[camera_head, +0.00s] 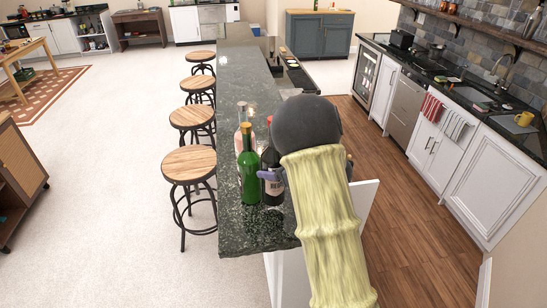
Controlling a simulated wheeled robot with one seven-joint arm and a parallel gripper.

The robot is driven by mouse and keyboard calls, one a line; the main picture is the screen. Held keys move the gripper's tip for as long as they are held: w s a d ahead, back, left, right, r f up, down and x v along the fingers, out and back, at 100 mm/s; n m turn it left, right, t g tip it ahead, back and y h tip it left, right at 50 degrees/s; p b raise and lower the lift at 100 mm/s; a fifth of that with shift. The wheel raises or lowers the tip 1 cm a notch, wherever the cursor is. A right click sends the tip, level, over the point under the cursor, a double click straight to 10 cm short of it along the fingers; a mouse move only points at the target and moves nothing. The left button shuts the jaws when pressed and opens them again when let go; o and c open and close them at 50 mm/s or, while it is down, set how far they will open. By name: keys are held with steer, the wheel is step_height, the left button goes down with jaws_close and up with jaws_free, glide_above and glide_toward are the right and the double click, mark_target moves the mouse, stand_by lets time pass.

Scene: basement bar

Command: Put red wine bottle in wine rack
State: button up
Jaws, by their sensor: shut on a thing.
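A dark bottle with a white label (273,192), which looks like the red wine bottle, stands upright at the near end of the dark stone bar counter (235,195). My gripper (270,174) reaches in from the right and is shut on this bottle at about mid-height. My arm hides most of the gripper and part of the bottle. A green bottle (248,172) stands close on its left, and a clear pinkish bottle (241,113) stands just behind. I cannot make out a wine rack for certain; a glass-fronted cooler (370,76) stands under the right counter.
Several round wooden stools (189,164) line the left side of the bar. A wood-floored aisle (410,225) lies between the bar and the white sink cabinets (487,190) on the right. The pale floor at left is mostly clear.

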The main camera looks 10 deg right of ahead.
stand_by(0.4)
steer(key=shift+f+p, duration=0.9)
steer(key=shift+f, duration=1.35)
steer(key=o, duration=1.9)
steer(key=shift+s, duration=0.1)
steer(key=shift+c, duration=0.2)
steer(key=b+v, duration=0.5)
steer(key=v, duration=0.7)
